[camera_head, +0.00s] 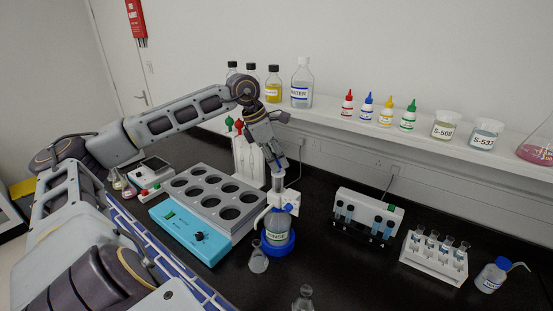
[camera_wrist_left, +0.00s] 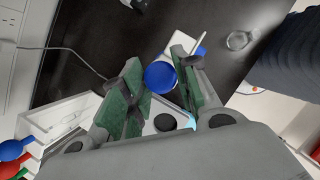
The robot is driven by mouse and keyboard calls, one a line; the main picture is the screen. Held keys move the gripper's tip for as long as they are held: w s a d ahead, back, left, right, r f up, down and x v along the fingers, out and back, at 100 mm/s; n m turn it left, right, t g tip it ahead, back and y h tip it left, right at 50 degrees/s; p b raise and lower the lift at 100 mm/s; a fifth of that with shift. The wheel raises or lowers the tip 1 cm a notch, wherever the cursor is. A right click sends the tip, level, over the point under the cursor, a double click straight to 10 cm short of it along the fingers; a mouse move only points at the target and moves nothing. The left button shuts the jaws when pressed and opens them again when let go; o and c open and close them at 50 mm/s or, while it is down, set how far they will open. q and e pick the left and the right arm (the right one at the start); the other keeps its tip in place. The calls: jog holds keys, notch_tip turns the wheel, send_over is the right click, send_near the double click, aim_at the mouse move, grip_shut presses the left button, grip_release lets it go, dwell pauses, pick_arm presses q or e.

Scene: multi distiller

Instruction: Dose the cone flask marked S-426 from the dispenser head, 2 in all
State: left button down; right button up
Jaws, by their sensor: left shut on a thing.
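The dispenser bottle (camera_head: 278,224) stands upright in a blue ring base, with a blue-and-white dispenser head (camera_head: 284,199) and a clear plunger column on top. My left gripper (camera_head: 278,166) points down from above and is shut on the top of this dispenser head. In the left wrist view, the round blue top (camera_wrist_left: 161,75) shows between the green-padded fingers (camera_wrist_left: 155,90). A small clear cone flask (camera_head: 258,259) stands on the bench in front of the bottle, below the nozzle side. Another clear flask (camera_head: 303,299) stands nearer the front edge. I cannot read S-426 on either. My right gripper is not in view.
A turquoise-fronted block with round wells (camera_head: 210,203) stands left of the bottle. The shelf behind holds bottles and S-508 and S-533 jars. Black bench between is clear.

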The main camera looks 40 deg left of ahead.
pick_arm(q)
jog(key=shift+r, duration=0.1)
jog(key=shift+r+p, duration=0.5)
jog(key=shift+p, duration=0.05)
jog(key=c, duration=1.1)
grip_release()
jog(key=shift+v, duration=5.95)
jog(key=shift+c, duration=0.2)
